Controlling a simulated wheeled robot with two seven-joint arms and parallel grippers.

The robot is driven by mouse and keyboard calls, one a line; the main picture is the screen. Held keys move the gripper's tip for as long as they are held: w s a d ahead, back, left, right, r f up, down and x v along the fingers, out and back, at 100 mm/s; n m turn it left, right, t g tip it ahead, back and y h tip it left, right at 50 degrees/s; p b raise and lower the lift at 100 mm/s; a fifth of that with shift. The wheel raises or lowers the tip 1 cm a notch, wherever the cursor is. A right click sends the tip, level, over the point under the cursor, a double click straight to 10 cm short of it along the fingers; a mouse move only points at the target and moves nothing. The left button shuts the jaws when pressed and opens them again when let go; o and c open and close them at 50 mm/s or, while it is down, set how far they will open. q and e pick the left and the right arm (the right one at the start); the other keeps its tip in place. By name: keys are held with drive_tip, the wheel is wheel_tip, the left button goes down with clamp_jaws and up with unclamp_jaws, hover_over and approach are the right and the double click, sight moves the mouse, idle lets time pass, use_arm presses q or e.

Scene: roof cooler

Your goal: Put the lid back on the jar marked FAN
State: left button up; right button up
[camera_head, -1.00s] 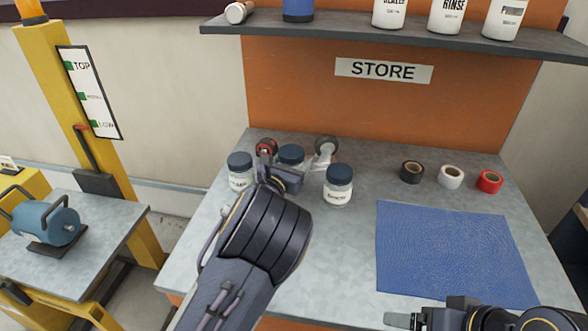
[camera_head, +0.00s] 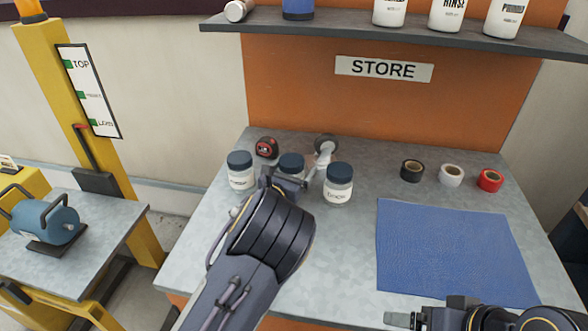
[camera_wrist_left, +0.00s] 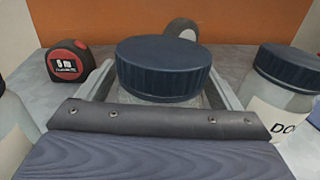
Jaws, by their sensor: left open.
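Three clear jars with dark blue lids stand at the left of the bench. The middle jar's lid (camera_head: 291,161) sits level on its glass, as the left wrist view also shows (camera_wrist_left: 163,68); its label is hidden by my arm. My left gripper (camera_head: 290,181) is open, with one finger on each side of this jar's top. The left jar (camera_head: 241,180) has a label too small to read. The right jar (camera_head: 337,193) has a label starting "DO" in the left wrist view. No FAN label is readable. My right gripper (camera_head: 402,320) is at the bottom right edge.
Three tape rolls (camera_head: 451,175) stand right, behind a blue mat (camera_head: 450,250). A shelf (camera_head: 400,37) with bottles overhangs the back. The neighbouring jars stand close.

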use_arm(q)
drive_tip(key=shift+r, duration=0.2)
drive_tip(key=b+v, duration=0.1)
drive_tip(key=v, duration=1.1)
drive_tip(key=shift+a+b, duration=0.1)
drive_tip(key=shift+b, duration=0.2)
